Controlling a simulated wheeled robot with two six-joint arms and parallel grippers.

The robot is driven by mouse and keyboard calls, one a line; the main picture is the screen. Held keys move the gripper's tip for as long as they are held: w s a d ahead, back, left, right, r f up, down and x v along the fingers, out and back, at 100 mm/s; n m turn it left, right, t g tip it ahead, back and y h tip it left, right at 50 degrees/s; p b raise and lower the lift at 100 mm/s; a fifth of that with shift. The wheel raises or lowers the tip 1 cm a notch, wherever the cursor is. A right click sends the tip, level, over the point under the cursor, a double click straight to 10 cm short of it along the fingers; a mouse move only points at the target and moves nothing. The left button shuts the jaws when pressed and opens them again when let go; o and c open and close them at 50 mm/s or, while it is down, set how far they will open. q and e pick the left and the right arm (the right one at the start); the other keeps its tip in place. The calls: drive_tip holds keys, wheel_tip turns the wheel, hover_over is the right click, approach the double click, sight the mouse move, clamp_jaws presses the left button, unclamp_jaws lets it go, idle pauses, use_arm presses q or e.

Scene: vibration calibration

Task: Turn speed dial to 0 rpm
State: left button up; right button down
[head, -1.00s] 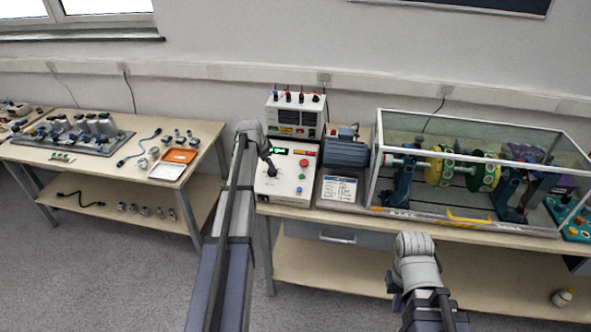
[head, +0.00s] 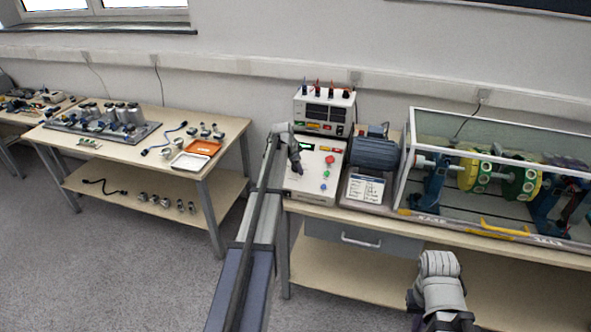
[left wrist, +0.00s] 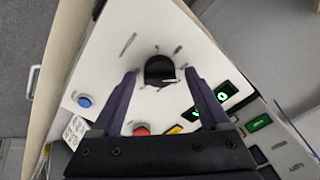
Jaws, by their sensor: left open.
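The speed dial (left wrist: 160,70) is a round black knob with a light pointer mark, on the white sloping face of the control box (left wrist: 110,62). In the left wrist view, my left gripper (left wrist: 162,76) is open, with one dark finger on each side of the dial and gaps between. Whether the tips reach down to the panel is unclear. In the head view, my left gripper (head: 297,160) points down over the left part of the control box (head: 318,186) and hides the dial. My right arm shows at the lower right, but its fingers do not.
The panel has a red button (head: 330,159), a blue button (left wrist: 85,101) and a green-lit display (left wrist: 221,92). A power supply (head: 325,109) stands behind the box, a motor (head: 374,153) and glass-cased rotor rig to its right. A second table stands left across a gap.

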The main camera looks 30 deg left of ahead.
use_arm(q)
drive_tip(key=shift+c, duration=0.3)
clamp_jaws()
idle(0.4)
